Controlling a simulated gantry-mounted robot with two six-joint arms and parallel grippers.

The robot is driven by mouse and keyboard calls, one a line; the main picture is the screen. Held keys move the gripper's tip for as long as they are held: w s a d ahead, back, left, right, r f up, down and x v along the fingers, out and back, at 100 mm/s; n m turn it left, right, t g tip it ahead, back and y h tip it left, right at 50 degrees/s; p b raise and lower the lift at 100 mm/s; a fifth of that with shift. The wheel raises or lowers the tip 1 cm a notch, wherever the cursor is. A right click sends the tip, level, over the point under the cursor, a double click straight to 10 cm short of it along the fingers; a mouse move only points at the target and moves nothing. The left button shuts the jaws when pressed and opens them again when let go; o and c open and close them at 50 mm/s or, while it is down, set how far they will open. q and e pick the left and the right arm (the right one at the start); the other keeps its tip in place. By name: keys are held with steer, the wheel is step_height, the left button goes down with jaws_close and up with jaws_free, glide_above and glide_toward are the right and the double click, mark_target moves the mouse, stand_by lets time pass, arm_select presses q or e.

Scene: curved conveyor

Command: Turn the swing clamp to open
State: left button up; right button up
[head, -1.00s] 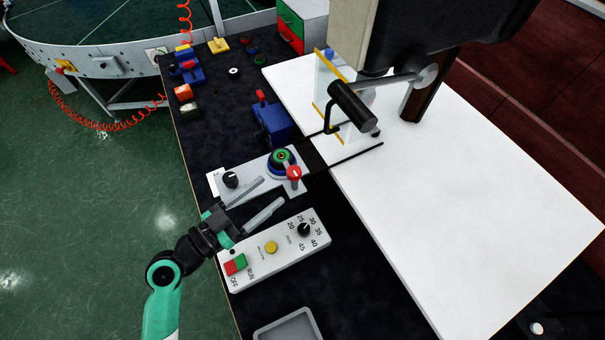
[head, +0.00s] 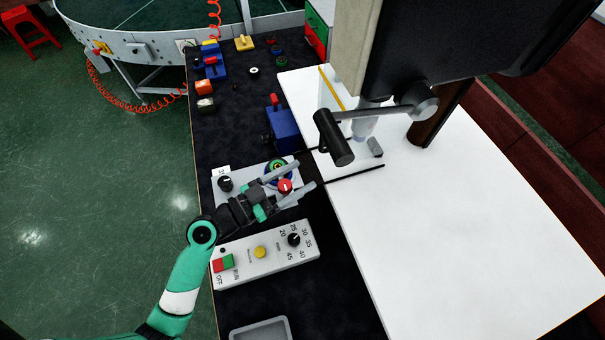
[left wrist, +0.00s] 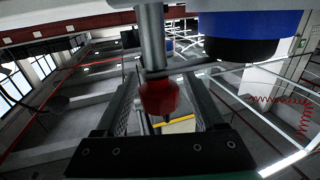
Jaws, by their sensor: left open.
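The swing clamp shows in the head view as a round blue base with a green ring (head: 277,166) and a red knob (head: 285,186), on a light plate. My left gripper (head: 305,176) is open, with one finger on each side of the red knob. In the left wrist view the red knob (left wrist: 160,97) hangs on a metal rod between the two open fingers, and I cannot tell whether either finger touches it. A blue and black round part (left wrist: 245,30) shows at the top there. The gripper hides part of the clamp base in the head view. My right gripper is out of view.
A black dial (head: 225,184) sits left on the same plate. A control box (head: 264,252) with buttons lies nearer. A blue vise-like block (head: 282,125) stands behind the clamp. A black-handled lever (head: 334,137) overhangs the white board (head: 480,210) at right. A grey tray (head: 260,330) is in front.

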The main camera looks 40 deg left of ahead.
arm_select(q)
steer(key=shift+c, duration=0.3)
jaws_close()
